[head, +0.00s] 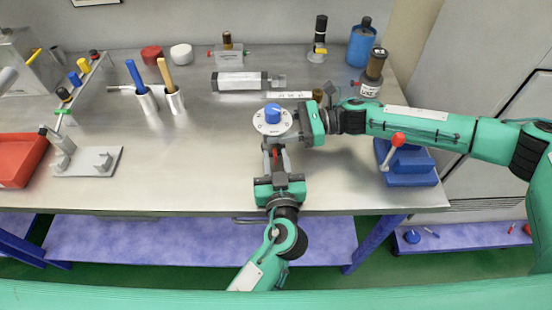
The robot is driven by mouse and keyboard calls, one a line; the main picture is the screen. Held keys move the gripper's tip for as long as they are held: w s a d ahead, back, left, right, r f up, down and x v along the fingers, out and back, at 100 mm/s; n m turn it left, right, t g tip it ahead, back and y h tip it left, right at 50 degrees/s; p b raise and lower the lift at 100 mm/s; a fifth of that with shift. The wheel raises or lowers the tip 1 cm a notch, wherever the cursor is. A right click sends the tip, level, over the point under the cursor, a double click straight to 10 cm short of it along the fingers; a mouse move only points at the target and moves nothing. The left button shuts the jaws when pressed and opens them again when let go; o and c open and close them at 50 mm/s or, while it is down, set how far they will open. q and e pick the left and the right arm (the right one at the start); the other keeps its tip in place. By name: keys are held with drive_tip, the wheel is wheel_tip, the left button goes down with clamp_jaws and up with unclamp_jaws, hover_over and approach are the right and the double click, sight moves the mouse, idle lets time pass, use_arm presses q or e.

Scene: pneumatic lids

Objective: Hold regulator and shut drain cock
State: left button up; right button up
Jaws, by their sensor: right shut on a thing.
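The regulator (272,121) stands near the front middle of the bench, a round pale metal top with a blue knob (273,109). My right gripper (297,127) comes in from the right and is shut on the regulator's right side. My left gripper (275,149) reaches up from the front edge, its fingers just below the regulator's round top. A small red part, perhaps the drain cock (276,154), shows between the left fingers. Whether they touch it or are closed on it cannot be told. The regulator's lower body is mostly hidden by the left gripper.
A metal cylinder (240,82) and a pale strip (262,95) lie behind the regulator. Two cups (147,103) with handled tools stand to the left. A blue block with a red-knobbed lever (408,165) is at the right, below my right arm. The bench between cups and regulator is clear.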

use_arm(q)
clamp_jaws()
drive_tip(key=shift+m, duration=0.8)
unclamp_jaws()
drive_tip(key=s+d, duration=0.1)
drive_tip(key=s, duration=1.1)
drive_tip(key=shift+d, duration=0.15)
